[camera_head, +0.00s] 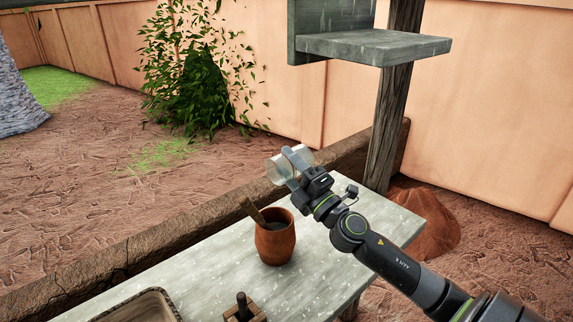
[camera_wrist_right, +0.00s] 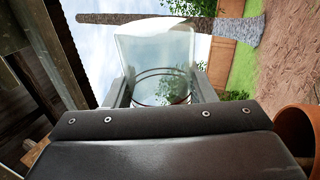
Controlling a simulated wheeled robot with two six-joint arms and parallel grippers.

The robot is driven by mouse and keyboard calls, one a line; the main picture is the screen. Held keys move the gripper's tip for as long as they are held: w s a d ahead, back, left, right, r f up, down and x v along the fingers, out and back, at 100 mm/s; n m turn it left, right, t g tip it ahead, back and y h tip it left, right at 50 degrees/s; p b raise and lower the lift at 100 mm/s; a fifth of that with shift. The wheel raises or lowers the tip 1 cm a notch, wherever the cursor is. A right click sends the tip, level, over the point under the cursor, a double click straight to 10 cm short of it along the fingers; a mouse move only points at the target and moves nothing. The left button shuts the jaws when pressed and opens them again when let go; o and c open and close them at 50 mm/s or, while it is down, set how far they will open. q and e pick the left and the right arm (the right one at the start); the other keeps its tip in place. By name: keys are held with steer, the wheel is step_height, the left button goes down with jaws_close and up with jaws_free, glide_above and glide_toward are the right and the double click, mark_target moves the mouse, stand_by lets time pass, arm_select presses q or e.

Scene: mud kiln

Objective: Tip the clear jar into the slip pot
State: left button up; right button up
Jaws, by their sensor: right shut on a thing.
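The clear jar (camera_head: 277,170) is in my right gripper (camera_head: 293,172), held in the air above the table. It looks laid over near its side; I cannot tell which end is its mouth or whether anything is in it. In the right wrist view the jar (camera_wrist_right: 155,52) shows between the two fingers. The slip pot (camera_head: 275,243) is a terracotta pot standing upright on the table, below and slightly left of the jar. It has dark contents and a wooden stick leaning in it. Its rim also shows in the right wrist view (camera_wrist_right: 296,128). My left gripper is not in view.
The pale stone table (camera_head: 205,262) has a tray (camera_head: 142,306) at its front left and a wooden block with a dark handle (camera_head: 243,309) at the front. A wooden post (camera_head: 390,115) with a grey shelf (camera_head: 375,46) stands behind the table. Table room right of the pot is clear.

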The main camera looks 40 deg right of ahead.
mark_target(303, 157)
steer(key=m+h+p, duration=0.1)
steer(key=m, duration=0.2)
steer(key=d+r+m+h+p, duration=0.1)
steer(key=m+h+p, duration=0.1)
steer(key=m, duration=0.1)
steer(key=d+r+m+h+p, duration=0.1)
steer(key=m+h+p, duration=0.1)
steer(key=m, duration=0.1)
steer(key=shift+w+d+r, duration=0.1)
steer(key=shift+w, duration=0.2)
steer(key=m+g+h+p, duration=0.1)
steer(key=m+p, duration=0.1)
steer(key=m, duration=0.2)
steer(key=d+m+g+h+p, duration=0.1)
steer(key=m+g+h+p, duration=0.1)
steer(key=m, duration=0.3)
steer(key=m+g+h+p, duration=0.1)
steer(key=m+g+p, duration=0.1)
steer(key=m, duration=0.3)
steer(key=shift+s+d+f+h+p, duration=0.15)
steer(key=shift+d+f+h+p, duration=0.15)
steer(key=shift+p, duration=0.45)
steer(key=shift+s+d+f+m+g+p, duration=0.1)
steer(key=shift+f+m+g+p, duration=0.25)
steer(key=shift+m+p, duration=0.35)
steer(key=shift+f+m+h, duration=0.1)
steer(key=shift+m+h, duration=0.2)
steer(key=shift+h, duration=0.1)
